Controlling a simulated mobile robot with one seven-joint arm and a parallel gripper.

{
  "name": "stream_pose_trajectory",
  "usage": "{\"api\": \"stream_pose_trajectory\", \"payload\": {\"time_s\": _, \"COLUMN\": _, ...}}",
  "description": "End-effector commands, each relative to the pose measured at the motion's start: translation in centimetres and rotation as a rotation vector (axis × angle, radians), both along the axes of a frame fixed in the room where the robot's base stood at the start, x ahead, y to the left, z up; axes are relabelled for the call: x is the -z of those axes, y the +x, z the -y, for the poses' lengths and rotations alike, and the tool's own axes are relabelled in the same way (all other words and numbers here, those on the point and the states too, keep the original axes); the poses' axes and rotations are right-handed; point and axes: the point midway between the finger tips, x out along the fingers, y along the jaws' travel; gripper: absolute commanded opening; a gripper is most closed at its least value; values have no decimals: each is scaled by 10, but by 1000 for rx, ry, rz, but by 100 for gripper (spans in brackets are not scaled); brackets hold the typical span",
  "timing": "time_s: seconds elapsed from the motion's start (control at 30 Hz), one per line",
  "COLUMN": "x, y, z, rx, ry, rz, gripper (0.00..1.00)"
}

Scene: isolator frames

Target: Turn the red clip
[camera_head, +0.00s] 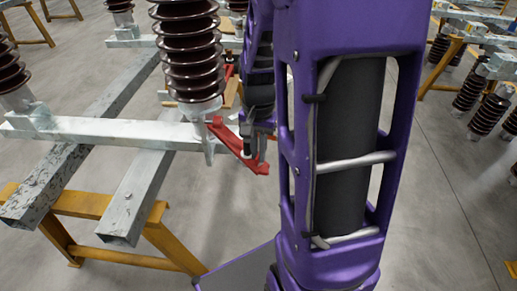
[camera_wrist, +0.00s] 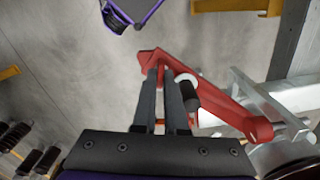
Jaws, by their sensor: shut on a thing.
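The red clip (camera_head: 237,150) is a long red bar at the foot of the brown ribbed insulator (camera_head: 190,50), on the end of a pale metal beam (camera_head: 110,132). It points down and to the right in the head view. My gripper (camera_head: 258,150) is at the clip's free end, partly hidden behind my purple arm. In the wrist view my gripper (camera_wrist: 168,75) has its two dark fingers close together at the red clip (camera_wrist: 220,97), near its outer end. A dark cylindrical part with a pale ring (camera_wrist: 187,88) sits beside the right finger.
Grey metal rails (camera_head: 100,140) rest on a yellow trestle (camera_head: 100,205) at the left. More insulators (camera_head: 475,90) and yellow stands are at the right. The grey floor (camera_head: 430,200) is clear between them.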

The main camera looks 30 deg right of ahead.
Motion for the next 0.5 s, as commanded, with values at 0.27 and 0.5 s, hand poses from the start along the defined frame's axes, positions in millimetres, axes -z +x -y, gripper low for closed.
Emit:
{"api": "stream_pose_trajectory", "payload": {"time_s": 0.27, "x": -1, "y": 0, "z": 0, "rx": -262, "ry": 0, "rz": 0, "gripper": 0}}
{"api": "stream_pose_trajectory", "payload": {"time_s": 0.5, "x": 0, "y": 0, "z": 0, "rx": -491, "ry": 1, "rz": -1, "gripper": 0}}
